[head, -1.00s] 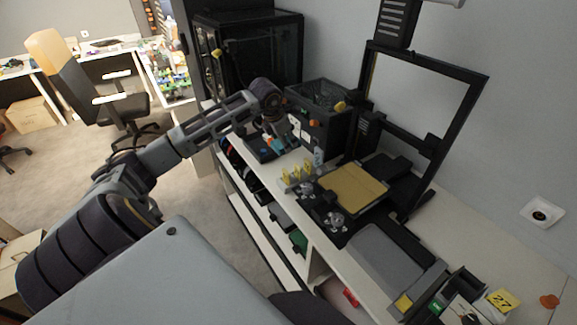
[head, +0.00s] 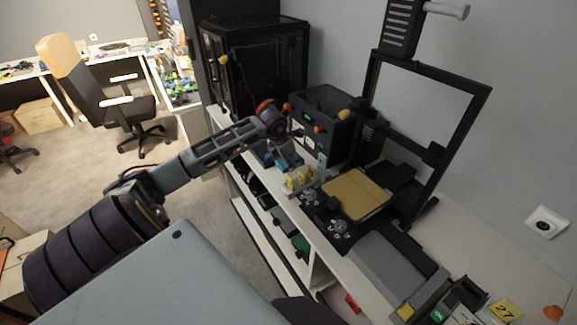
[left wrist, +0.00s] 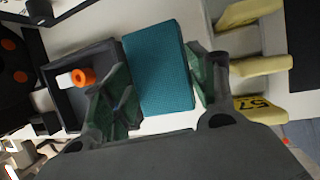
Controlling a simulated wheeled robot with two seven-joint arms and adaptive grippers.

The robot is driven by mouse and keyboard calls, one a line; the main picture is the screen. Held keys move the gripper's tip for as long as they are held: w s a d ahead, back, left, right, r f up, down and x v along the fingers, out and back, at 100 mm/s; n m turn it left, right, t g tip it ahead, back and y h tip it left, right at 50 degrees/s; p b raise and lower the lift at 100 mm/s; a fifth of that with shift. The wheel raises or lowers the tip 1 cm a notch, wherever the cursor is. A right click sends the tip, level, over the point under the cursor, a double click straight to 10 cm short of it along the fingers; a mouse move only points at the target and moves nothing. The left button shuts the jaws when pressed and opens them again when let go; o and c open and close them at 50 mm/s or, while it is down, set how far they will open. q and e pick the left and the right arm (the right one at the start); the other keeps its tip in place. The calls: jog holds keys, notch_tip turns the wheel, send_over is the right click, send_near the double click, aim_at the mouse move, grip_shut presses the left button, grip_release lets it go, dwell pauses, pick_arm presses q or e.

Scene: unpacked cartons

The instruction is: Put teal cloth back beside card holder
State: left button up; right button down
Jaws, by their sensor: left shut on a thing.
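The teal cloth (left wrist: 158,68) is a flat, folded block with a woven surface in the left wrist view. My left gripper (left wrist: 160,100) is shut on it, one green-padded finger on each side. In the head view my left gripper (head: 285,160) is low over the white bench top, and the cloth is small and mostly hidden there. The card holder, with several upright yellow cards (head: 301,179), stands just in front of it. The yellow cards also show at the right of the left wrist view (left wrist: 262,67). Whether the cloth touches the bench is unclear. My right gripper is not in view.
A black tray (left wrist: 60,107) with an orange and white item lies close left of the cloth in the wrist view. A black box (head: 322,118) stands behind the gripper. A 3D printer with a tan bed (head: 357,195) is to the right.

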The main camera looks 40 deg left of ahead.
pick_arm(q)
jog(key=shift+f, duration=0.1)
jog(key=shift+f+p, duration=0.3)
jog(key=shift+f, duration=1.55)
jog(key=o, duration=1.1)
jog(key=shift+c, duration=0.2)
jog(key=shift+s+r, duration=0.1)
jog(key=shift+r, duration=0.05)
jog(key=b+v, duration=0.1)
jog(key=v, duration=1)
jog(key=shift+s+r, duration=0.15)
jog(key=shift+r, duration=0.2)
jog(key=shift+s, duration=0.1)
